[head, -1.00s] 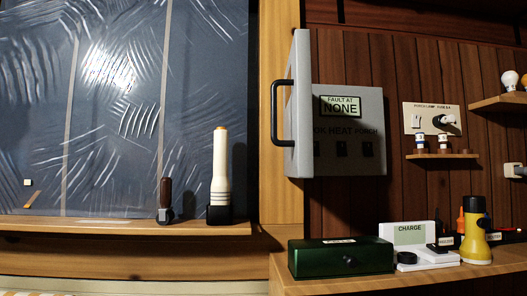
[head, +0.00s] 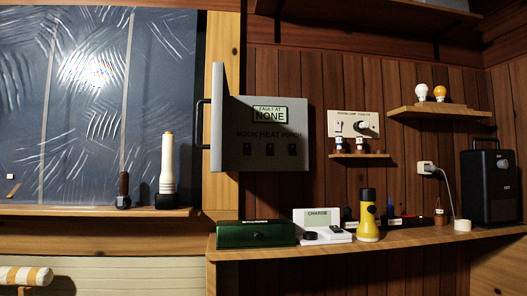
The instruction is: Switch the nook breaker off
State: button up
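The grey breaker box (head: 285,189) hangs on the wood wall with its door (head: 218,120) swung open to the left. A black handle (head: 202,124) is on the door. A small display reading "FAULT AT NONE" (head: 269,115) is at the top of the panel. Below it are the labels NOOK, HEAT and PORCH. Under them sit three dark switches: the nook breaker (head: 247,150) at left, the heat breaker (head: 270,150) in the middle and the porch breaker (head: 292,150) at right. Their positions are too small to tell. My gripper is not in view.
A wooden counter (head: 400,238) below carries a green box (head: 256,234), a white charge station (head: 322,224), a yellow flashlight (head: 367,217) and a black heater-like box (head: 490,184). A lamp fuse plate (head: 355,124) and a small bulb shelf (head: 440,111) are at right.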

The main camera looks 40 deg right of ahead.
aim_at(246, 147)
jog(key=z, duration=1)
jog(key=i, duration=0.5)
